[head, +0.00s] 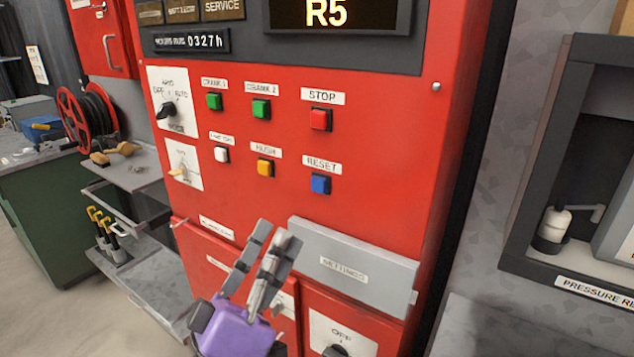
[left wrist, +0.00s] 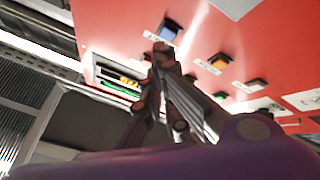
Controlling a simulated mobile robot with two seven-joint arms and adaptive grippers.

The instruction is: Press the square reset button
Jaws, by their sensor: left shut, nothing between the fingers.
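The square blue button (head: 320,184) under the RESET label (head: 322,166) is on the red panel (head: 385,160), at the right end of the lower button row. It also shows in the left wrist view as a blue button (left wrist: 170,31) near the top. My left gripper (head: 273,236), with a purple body, is shut and empty. In the head view its fingertips are below and left of the blue button. In the left wrist view the fingertips (left wrist: 162,50) appear just below the button; I cannot tell whether they touch anything. My right gripper is not in view.
A red STOP button (head: 320,119) is above the blue one, and a yellow button (head: 265,167) is to its left. Green and white buttons and two selector knobs are farther left. A grey SETTINGS ledge (head: 385,276) is below. A display (head: 330,14) reads R5.

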